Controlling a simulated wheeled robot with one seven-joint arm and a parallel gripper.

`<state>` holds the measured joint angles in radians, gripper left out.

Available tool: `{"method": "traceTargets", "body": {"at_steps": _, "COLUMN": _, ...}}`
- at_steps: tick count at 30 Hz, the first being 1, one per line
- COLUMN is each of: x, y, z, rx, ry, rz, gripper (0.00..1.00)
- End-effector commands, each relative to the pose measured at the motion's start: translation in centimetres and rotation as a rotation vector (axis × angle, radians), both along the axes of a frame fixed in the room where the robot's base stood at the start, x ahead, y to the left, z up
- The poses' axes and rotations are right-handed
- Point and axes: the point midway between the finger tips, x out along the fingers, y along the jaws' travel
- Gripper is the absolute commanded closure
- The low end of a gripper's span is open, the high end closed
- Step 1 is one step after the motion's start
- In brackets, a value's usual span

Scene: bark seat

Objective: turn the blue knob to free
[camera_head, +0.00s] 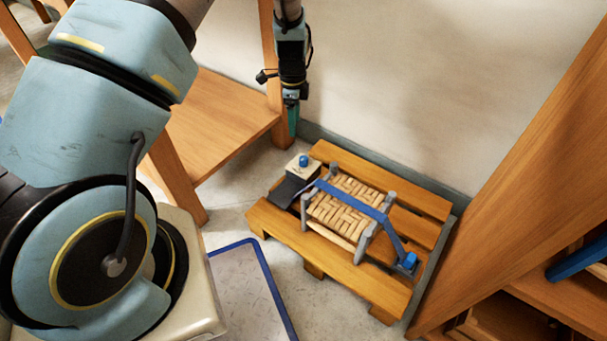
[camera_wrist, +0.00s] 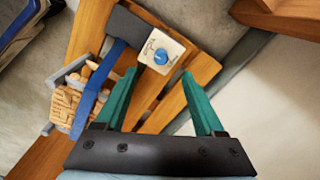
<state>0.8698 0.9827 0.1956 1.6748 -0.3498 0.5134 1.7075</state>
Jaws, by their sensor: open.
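The blue knob (camera_head: 303,160) sits on a small pale box (camera_head: 296,171) at the back left corner of the wooden pallet. In the wrist view the knob (camera_wrist: 160,57) shows on the pale box face, with small marks around it too fine to read. My gripper (camera_head: 292,125) hangs above and behind the knob, pointing down. Its two green fingers (camera_wrist: 162,100) are apart with nothing between them. The knob lies beyond the fingertips, apart from them. A blue strap (camera_head: 355,204) runs from beside the box across a woven seat (camera_head: 345,212).
The woven seat with grey posts stands on the pallet (camera_head: 350,278). A dark flat piece (camera_head: 287,190) adjoins the box. A wooden shelf unit (camera_head: 225,110) stands at left, another (camera_head: 520,190) at right. A wall is close behind. A blue-edged mat (camera_head: 245,290) lies in front.

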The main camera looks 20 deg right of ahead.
Motion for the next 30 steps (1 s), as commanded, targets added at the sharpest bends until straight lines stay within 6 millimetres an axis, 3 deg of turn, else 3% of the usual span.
{"method": "traceTargets", "body": {"at_steps": 1, "x": -0.4, "y": -0.9, "z": -2.7, "rx": 0.004, "ry": -0.001, "rz": -0.053, "gripper": 0.3}}
{"method": "traceTargets", "body": {"at_steps": 3, "x": -0.6, "y": -1.7, "z": -4.0, "rx": 0.007, "ry": -0.002, "rz": -0.106, "gripper": 0.3}}
{"method": "traceTargets", "body": {"at_steps": 11, "x": -1.0, "y": -2.5, "z": -6.7, "rx": 0.01, "ry": 0.0, "rz": -0.163, "gripper": 0.3}}
{"method": "traceTargets", "body": {"at_steps": 24, "x": -1.0, "y": -2.5, "z": -14.3, "rx": 0.009, "ry": 0.0, "rz": -0.16, "gripper": 0.3}}
{"method": "traceTargets", "body": {"at_steps": 30, "x": -1.0, "y": -2.4, "z": -15.6, "rx": 0.009, "ry": -0.001, "rz": -0.159, "gripper": 0.3}}
